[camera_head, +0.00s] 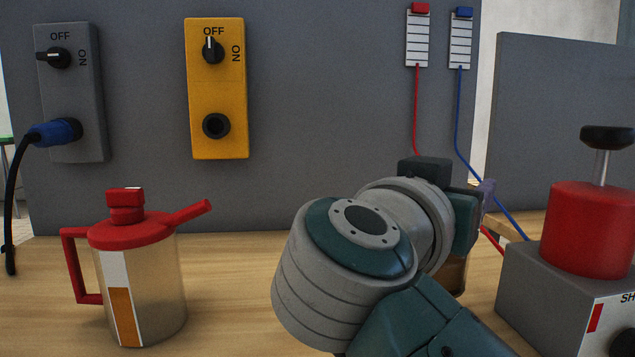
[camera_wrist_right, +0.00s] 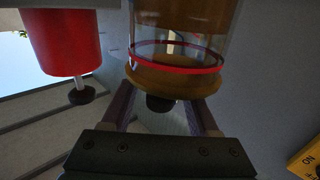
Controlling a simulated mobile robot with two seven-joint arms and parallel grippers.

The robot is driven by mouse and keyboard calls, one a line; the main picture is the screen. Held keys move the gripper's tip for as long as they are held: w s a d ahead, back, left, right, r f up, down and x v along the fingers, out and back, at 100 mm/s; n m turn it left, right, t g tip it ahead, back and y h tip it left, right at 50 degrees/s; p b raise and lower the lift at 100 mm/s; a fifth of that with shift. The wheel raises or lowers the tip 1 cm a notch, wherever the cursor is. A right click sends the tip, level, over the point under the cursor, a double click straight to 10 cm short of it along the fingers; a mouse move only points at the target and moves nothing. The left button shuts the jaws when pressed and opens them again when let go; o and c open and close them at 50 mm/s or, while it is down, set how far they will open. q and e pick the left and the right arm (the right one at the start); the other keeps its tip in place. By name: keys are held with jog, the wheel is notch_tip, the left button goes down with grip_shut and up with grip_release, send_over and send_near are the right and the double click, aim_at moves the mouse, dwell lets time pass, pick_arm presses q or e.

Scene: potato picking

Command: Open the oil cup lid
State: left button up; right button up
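The oil cup (camera_wrist_right: 180,45) is a clear amber vessel with a red ring, upside down in the right wrist view. Its brownish-yellow lid (camera_wrist_right: 172,82) is on it, with a black knob (camera_wrist_right: 160,103). In the head view my right arm hides most of the cup; only a brown part (camera_head: 455,277) shows beside the wrist. My right gripper (camera_wrist_right: 158,108) is open, its purple-grey fingers on either side of the knob, with gaps visible. Contact with the lid cannot be told. The fingertips are mostly hidden in the head view. My left gripper is out of view.
A steel oil can (camera_head: 160,285) with a red top stands left on the wooden table. A grey box with a red cylinder (camera_head: 590,228) and black knob stands right. Behind are a grey panel and a yellow switch box (camera_head: 217,88). Red and blue wires hang near the gripper.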

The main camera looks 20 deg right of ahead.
grip_shut()
dwell(1.3)
